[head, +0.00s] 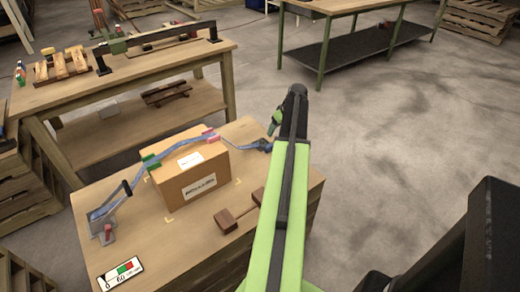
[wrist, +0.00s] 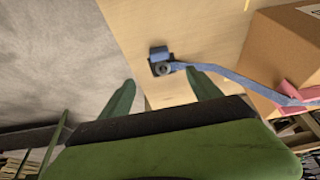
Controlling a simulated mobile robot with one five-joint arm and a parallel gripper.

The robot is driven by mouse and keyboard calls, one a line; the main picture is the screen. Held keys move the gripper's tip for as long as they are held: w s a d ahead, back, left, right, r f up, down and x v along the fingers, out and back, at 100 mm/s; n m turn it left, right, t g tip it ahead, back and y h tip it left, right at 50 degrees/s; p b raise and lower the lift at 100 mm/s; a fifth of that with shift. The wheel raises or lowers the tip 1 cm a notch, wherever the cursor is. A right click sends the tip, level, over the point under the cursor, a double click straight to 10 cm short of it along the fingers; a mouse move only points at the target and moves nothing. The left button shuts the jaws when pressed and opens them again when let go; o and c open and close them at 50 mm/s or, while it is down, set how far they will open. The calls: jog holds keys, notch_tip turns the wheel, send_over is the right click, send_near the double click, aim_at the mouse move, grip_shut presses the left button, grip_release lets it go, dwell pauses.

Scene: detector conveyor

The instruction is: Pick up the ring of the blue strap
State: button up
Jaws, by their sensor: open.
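The blue strap (head: 178,140) runs over the cardboard box (head: 190,182) on the wooden table. It also shows in the wrist view (wrist: 228,75). At its right end is a dark fitting with a round ring (wrist: 162,69) and a blue piece behind it. This end shows small in the head view (head: 262,146); the ring itself is too small to make out there. My gripper (wrist: 162,92) is open and empty. Its green fingers point toward the ring, which appears between and beyond the fingertips. In the head view my gripper (head: 275,122) is above the table's far right edge.
A ratchet with a lever (head: 104,222) holds the strap's left end. Green (head: 151,162) and pink (head: 210,134) corner pieces sit on the box. Floor right of the table is clear.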

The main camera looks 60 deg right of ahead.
aim_at(268, 145)
jog(key=b+x, duration=1.1)
jog(key=x, duration=0.1)
jog(key=shift+s, duration=0.1)
jog(key=shift+w+f, duration=0.25)
jog(key=b+x, duration=0.5)
jog(key=shift+d, duration=0.25)
jog(key=shift+r, duration=0.1)
grip_shut()
